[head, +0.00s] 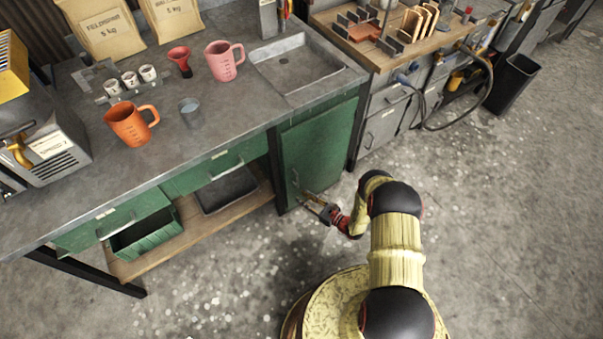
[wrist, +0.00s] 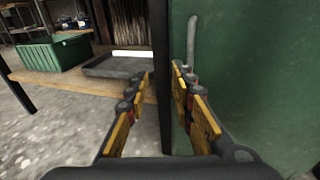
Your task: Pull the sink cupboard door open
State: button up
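The green sink cupboard door (head: 322,142) is under the sink at the bench's right end and looks shut. It fills the right of the wrist view (wrist: 262,75). Its grey upright bar handle (wrist: 191,42) is near the door's left edge; the lower part is hidden behind my right finger. In the head view the handle (head: 295,178) is small. My gripper (head: 314,199) is low in front of the door. In the wrist view my gripper (wrist: 160,76) is open and empty, with the handle right of the gap between its fingers. Contact with the handle cannot be told.
A dark bench leg (wrist: 162,60) stands just left of the door. Left of it, a wooden lower shelf (head: 190,222) holds a green crate (head: 148,238) and a dark tray (head: 225,190). Mugs and sacks stand on the bench top. The floor in front is clear.

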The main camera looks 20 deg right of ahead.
jog(key=w+d+r+m+t+h, duration=0.1)
jog(key=w+d+r+t, duration=0.1)
jog(key=w+d, duration=0.1)
jog(key=b, duration=0.2)
send_over(297, 186)
jog(key=shift+w+d+r, duration=0.15)
jog(key=shift+w, duration=0.1)
jog(key=shift+c, duration=0.2)
grip_shut()
dwell(0.6)
